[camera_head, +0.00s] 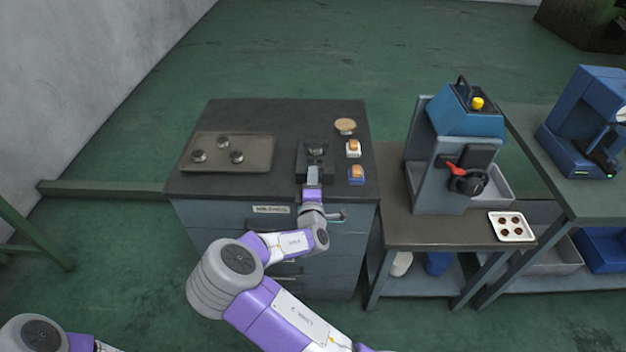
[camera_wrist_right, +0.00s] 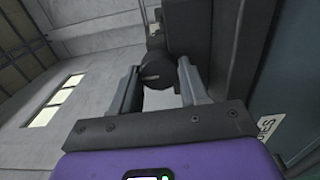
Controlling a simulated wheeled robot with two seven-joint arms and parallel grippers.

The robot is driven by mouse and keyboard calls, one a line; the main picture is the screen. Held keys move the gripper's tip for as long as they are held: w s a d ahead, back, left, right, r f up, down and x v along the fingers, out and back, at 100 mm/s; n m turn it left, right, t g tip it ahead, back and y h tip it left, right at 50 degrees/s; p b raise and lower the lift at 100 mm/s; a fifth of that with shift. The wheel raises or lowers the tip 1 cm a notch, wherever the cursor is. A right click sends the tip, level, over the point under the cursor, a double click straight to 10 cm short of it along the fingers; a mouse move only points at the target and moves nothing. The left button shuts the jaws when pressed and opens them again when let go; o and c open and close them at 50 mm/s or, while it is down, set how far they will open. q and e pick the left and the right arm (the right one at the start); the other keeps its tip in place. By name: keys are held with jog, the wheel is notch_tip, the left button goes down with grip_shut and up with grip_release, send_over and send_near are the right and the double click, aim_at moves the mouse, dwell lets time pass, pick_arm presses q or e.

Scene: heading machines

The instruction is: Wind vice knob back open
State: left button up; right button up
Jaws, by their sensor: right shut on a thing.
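The dark vice (camera_head: 326,162) stands on the front part of the dark-topped cabinet. Its body shows at the top of the right wrist view (camera_wrist_right: 190,35). My right gripper (camera_head: 313,178) reaches the front of the vice. In the right wrist view its two fingers (camera_wrist_right: 159,88) are on either side of the round dark knob (camera_wrist_right: 156,68), and the gripper is shut on it. In the head view the knob is hidden behind the gripper. My left gripper is out of view; only part of that arm shows at the lower left.
A tray (camera_head: 256,150) with several small metal parts lies left of the vice. A blue machine (camera_head: 468,110) stands on the right-hand table.

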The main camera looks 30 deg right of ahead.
dwell(0.3)
jog(key=o, duration=1)
jog(key=shift+o, duration=0.2)
jog(key=v, duration=0.7)
jog(key=shift+s+p, duration=0.3)
jog(key=shift+a, duration=0.1)
